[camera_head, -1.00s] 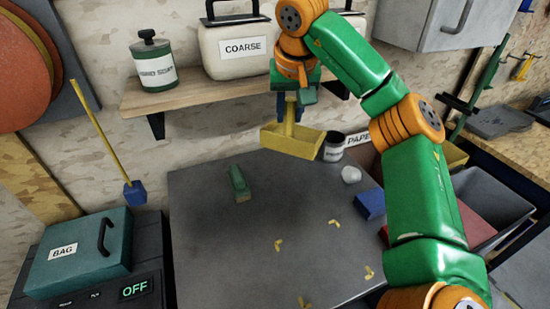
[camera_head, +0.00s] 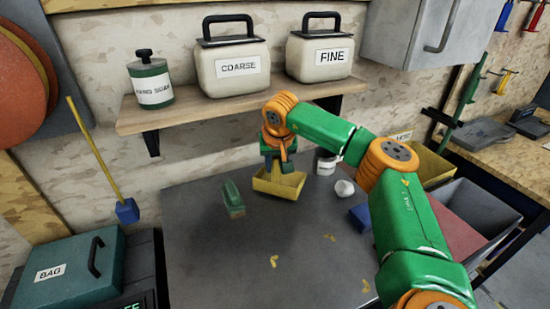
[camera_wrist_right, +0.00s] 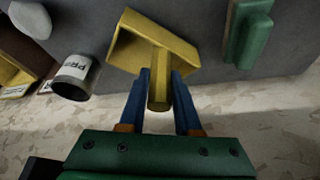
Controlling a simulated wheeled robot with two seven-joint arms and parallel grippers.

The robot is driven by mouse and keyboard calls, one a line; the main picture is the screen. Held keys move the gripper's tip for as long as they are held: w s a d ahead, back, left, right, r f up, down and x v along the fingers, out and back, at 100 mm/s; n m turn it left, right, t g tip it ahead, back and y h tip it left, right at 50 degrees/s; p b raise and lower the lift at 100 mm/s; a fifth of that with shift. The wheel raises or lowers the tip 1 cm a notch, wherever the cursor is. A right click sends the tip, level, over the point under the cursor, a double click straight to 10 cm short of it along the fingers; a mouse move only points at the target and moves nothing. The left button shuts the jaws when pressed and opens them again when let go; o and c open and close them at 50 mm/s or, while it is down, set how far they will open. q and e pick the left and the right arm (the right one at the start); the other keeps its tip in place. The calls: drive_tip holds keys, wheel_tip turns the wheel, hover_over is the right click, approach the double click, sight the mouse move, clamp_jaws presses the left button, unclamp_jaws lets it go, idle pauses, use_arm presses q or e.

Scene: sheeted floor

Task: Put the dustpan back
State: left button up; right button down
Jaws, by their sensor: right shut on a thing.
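The yellow dustpan (camera_head: 279,184) is at the far edge of the dark grey table (camera_head: 205,265), below the shelf. My right gripper (camera_head: 273,163) is shut on its handle from above. In the right wrist view my right gripper (camera_wrist_right: 160,100) has its blue fingers on both sides of the dustpan's handle, and the pan (camera_wrist_right: 152,42) opens away from the wrist. Whether the pan touches the table is hard to tell. A green brush (camera_head: 233,198) lies on the table just left of the dustpan. My left gripper is not in view.
A shelf (camera_head: 190,112) with the COARSE (camera_head: 233,70) and FINE (camera_head: 325,58) containers is above. A labelled cup (camera_head: 327,163), a white lump (camera_head: 344,188) and a blue block (camera_head: 360,217) are on the right. Yellow scraps (camera_head: 274,261) lie on the table's front.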

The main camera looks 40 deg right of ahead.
drive_tip(key=shift+w+d+r+p, duration=0.1)
drive_tip(key=shift+w+d+p, duration=0.55)
drive_tip(key=shift+w+d, duration=0.45)
drive_tip(key=shift+w+f, duration=0.2)
drive_tip(key=shift+f, duration=0.5)
drive_tip(key=shift+f, duration=0.1)
drive_tip(key=c, duration=0.6)
unclamp_jaws()
